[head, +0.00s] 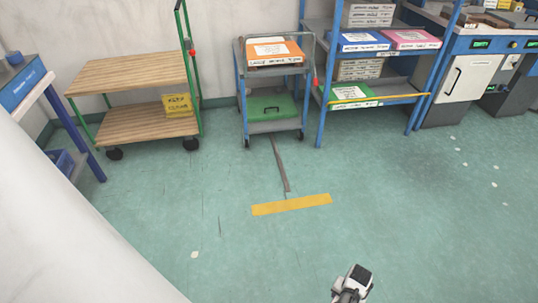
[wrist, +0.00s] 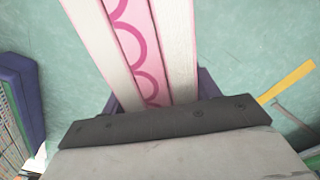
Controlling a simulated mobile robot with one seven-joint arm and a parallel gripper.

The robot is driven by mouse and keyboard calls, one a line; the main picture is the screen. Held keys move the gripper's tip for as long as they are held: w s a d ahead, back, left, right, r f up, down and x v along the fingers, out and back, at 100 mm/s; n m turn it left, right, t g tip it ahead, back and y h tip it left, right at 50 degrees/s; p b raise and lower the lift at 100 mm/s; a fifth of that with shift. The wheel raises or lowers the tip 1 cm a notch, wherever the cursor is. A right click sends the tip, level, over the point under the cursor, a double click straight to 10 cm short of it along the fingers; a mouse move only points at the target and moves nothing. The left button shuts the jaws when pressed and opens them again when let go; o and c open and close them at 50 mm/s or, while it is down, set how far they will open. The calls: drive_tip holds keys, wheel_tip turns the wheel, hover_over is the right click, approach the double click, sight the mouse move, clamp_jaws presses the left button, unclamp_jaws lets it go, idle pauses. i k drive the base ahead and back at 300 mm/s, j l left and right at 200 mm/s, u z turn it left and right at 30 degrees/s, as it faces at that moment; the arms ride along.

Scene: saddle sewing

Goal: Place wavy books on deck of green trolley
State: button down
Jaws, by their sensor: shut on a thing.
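The green trolley has green posts, an upper wooden deck (head: 130,82) and a lower wooden deck (head: 135,123), and stands against the back wall at the left of the head view. The upper deck is bare. My gripper (wrist: 155,102) is shut on the wavy books (wrist: 140,45), which show in the wrist view as a pink band with darker pink wavy lines between pale strips. They are held over the green floor, and their far end is cut off by the frame. In the head view the books are not visible; only a small part of my arm shows at the bottom.
A yellow sign (head: 178,107) stands on the lower deck's right end. A grey-blue cart (head: 272,98) with an orange-lidded box and a blue shelf rack (head: 318,100) stand to the right. A blue bench (head: 25,90) is at the left edge. The middle floor is clear.

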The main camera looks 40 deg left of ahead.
sight(126, 73)
drive_tip(key=i+j+u, duration=0.15)
drive_tip(key=j+u, duration=0.25)
drive_tip(key=i+j+u, duration=0.15)
drive_tip(key=u, duration=0.25)
drive_tip(key=i+j+u, duration=0.2)
drive_tip(key=u, duration=0.2)
drive_tip(key=i+j+u, duration=0.35)
drive_tip(key=i, duration=0.2)
drive_tip(key=i+j, duration=0.1)
drive_tip(key=i, duration=0.25)
drive_tip(key=i+j, duration=0.1)
drive_tip(key=i, duration=0.25)
drive_tip(key=j+u, duration=0.05)
